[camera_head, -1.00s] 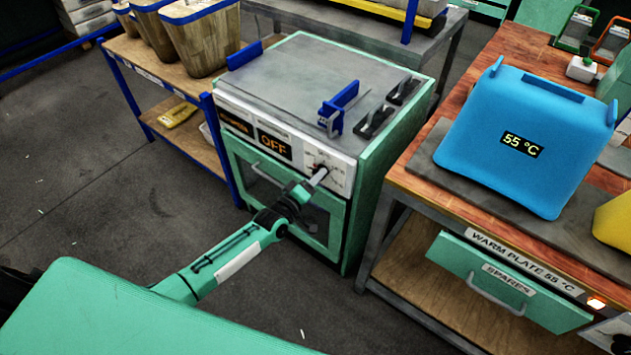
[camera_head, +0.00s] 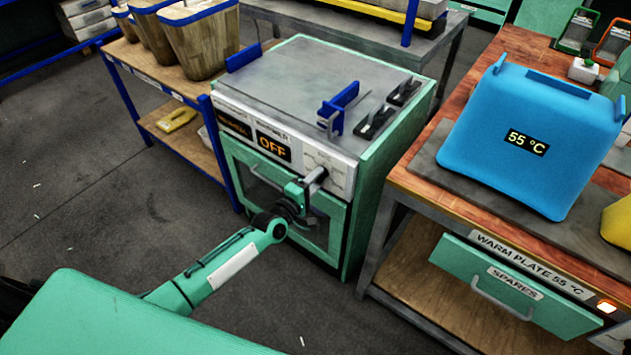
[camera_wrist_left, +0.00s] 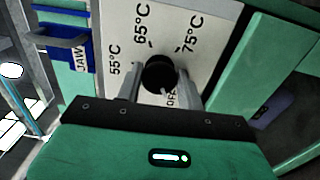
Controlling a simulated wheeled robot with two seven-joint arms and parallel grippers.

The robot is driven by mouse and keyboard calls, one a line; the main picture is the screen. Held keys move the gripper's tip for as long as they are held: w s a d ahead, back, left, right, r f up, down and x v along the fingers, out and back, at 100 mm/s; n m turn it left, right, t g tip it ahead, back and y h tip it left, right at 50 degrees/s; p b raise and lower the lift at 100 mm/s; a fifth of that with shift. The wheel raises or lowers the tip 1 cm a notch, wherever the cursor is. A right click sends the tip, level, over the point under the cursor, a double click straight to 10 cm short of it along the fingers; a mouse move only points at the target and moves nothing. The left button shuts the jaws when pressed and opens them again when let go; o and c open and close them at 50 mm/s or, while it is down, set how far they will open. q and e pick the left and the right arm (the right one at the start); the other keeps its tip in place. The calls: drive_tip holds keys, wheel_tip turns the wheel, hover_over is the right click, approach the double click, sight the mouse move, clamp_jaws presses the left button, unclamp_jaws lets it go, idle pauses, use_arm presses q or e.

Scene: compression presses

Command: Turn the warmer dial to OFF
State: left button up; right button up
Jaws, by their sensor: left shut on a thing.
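The warmer (camera_head: 330,75) is a green cabinet with a grey top and a pale control panel. Its display (camera_head: 273,147) reads OFF in orange. The black dial (camera_wrist_left: 159,73) sits between my left gripper's fingers in the left wrist view, with 55, 65 and 75 °C marks around it and a partly hidden OFF mark below right. My left gripper (camera_head: 318,175) is at the panel's right part, shut on the dial. It also shows in the left wrist view (camera_wrist_left: 160,88). The gripper hides the dial in the head view. My right gripper is not in view.
A blue box (camera_head: 525,135) reading 55 °C stands on the wooden bench (camera_head: 425,185) at right. A blue handle (camera_head: 340,108) and black clamps stand on the warmer's top. A shelf with wooden buckets (camera_head: 190,40) is at left. Open floor (camera_head: 90,200) lies in front.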

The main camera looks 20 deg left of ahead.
use_arm(q)
drive_tip(key=shift+f, duration=0.1)
drive_tip(key=o, duration=1)
drive_tip(key=shift+c, duration=0.2)
drive_tip(key=v, duration=1.3)
drive_tip(key=shift+s, duration=0.4)
drive_tip(key=shift+a, duration=0.1)
